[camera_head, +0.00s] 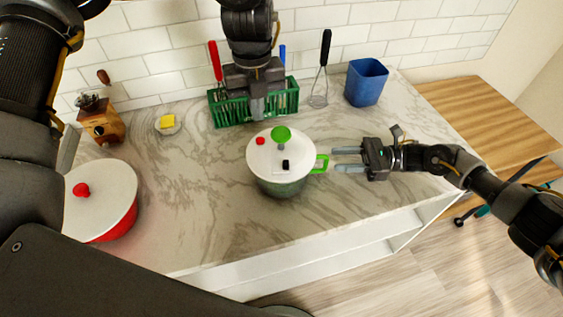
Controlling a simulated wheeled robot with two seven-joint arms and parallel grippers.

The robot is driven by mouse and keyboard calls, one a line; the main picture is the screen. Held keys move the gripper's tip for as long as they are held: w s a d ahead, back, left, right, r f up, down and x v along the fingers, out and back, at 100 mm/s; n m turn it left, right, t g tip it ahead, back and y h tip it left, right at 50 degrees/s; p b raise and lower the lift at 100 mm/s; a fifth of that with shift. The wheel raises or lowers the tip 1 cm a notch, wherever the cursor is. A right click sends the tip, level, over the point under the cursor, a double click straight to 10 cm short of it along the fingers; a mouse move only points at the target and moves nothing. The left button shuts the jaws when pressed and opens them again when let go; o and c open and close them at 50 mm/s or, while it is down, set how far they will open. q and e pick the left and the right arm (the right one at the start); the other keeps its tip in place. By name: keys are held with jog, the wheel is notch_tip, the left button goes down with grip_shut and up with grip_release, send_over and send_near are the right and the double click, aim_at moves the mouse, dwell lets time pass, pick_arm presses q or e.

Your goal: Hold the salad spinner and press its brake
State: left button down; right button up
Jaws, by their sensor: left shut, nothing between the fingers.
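The salad spinner (266,161) stands upright on the counter, with a white lid, a green knob (281,133), a red button (260,141), a black button (285,164) and a green side handle (321,163). I cannot tell which button is the brake. My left gripper (257,109) is shut and empty, pointing down behind the spinner, in front of the green basket and apart from the lid. My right gripper (348,160) is open, its fingers pointing left toward the handle, with a small gap between the fingertips and the handle.
A green basket (232,112) with utensils stands behind my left gripper. A whisk (320,85) and a blue cup (366,82) are at the back right. A red pot (120,228), a wooden grinder (102,122) and a yellow sponge (167,121) are on the left. The counter's front is clear.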

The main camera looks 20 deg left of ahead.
jog(key=v, duration=0.9)
jog(key=shift+d, duration=0.15)
